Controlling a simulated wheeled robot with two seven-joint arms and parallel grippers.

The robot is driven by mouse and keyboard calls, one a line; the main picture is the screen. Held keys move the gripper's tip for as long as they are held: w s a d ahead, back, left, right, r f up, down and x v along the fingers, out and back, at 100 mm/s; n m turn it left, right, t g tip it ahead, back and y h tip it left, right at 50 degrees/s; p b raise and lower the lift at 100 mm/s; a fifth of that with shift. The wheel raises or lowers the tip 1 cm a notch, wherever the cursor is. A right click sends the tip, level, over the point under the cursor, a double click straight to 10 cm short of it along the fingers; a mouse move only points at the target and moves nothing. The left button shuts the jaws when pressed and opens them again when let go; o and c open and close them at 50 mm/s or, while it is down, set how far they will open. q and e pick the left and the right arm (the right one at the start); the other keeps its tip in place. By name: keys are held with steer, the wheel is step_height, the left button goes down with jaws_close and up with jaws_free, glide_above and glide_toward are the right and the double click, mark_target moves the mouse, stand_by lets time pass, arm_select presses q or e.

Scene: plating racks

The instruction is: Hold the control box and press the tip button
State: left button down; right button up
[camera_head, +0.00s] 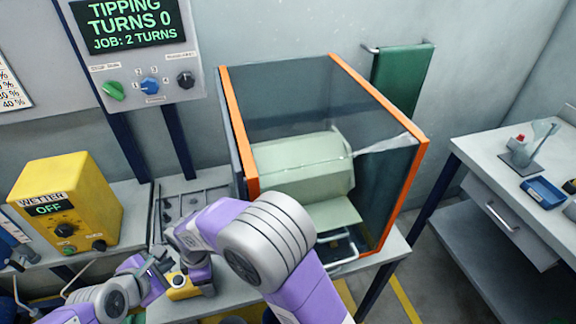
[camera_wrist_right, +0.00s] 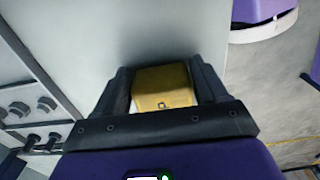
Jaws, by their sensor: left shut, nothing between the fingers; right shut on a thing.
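The yellow control box (camera_head: 183,293) is at the lower middle of the head view, above the front of the bench. My right gripper (camera_head: 192,272) is shut on it. In the right wrist view the yellow box (camera_wrist_right: 161,88) sits between the dark fingers of my right gripper (camera_wrist_right: 163,92). A small round pale button (camera_head: 178,280) shows on the box in the head view. My left gripper (camera_head: 158,265) is shut and empty, just left of the box and close to the button; I cannot tell whether they touch. My right arm hides part of the box.
A wall panel (camera_head: 135,75) reads "TIPPING TURNS 0, JOB: 2 TURNS". A yellow wetter box (camera_head: 68,205) reading OFF stands on the left. An orange-edged clear enclosure (camera_head: 232,130) with a pale green drum (camera_head: 300,165) stands behind my right arm. A side table (camera_head: 500,160) is at right.

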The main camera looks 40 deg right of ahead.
steer(key=o, duration=1.3)
steer(key=shift+c, duration=0.2)
steer(key=shift+r, duration=0.1)
step_height(320, 180, up, 12)
